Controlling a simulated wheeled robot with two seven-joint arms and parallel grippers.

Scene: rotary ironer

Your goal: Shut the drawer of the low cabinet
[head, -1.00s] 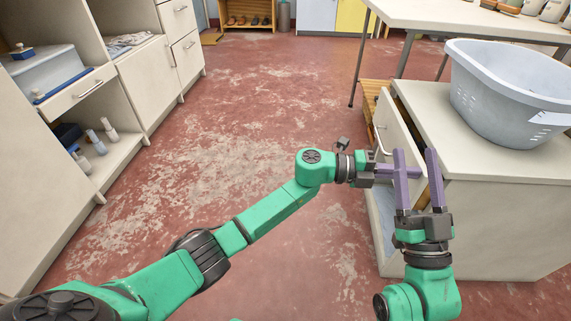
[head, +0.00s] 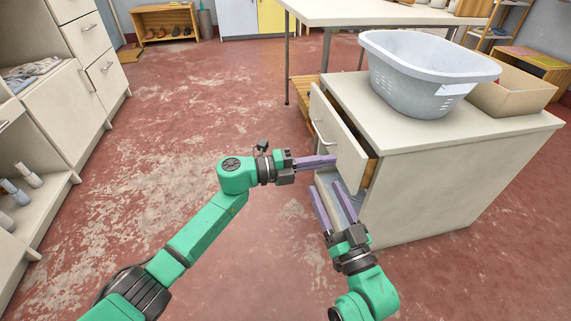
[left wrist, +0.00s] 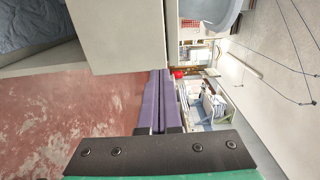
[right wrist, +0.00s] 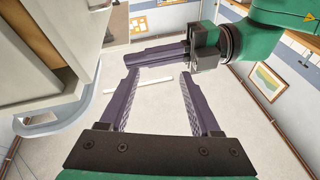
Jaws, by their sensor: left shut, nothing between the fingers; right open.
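The low cabinet (head: 425,190) stands at the right in the head view. Its drawer (head: 338,142) is partly pulled out, with a gap behind its front and a bar handle (head: 321,132) on it. My left gripper (head: 334,160) is shut and empty, its tips at the lower part of the drawer front; I cannot tell whether they touch. In the left wrist view its fingers (left wrist: 161,74) reach the edge of a pale panel. My right gripper (head: 328,188) is open and empty, below the drawer near the cabinet's lower opening. The right wrist view shows the drawer's pale underside region only unclearly.
A grey-blue laundry basket (head: 420,78) and a cardboard box (head: 512,92) stand on the cabinet. A white table (head: 390,14) is behind it. Shelving with drawers (head: 75,85) lines the left. The red floor (head: 190,120) between is clear.

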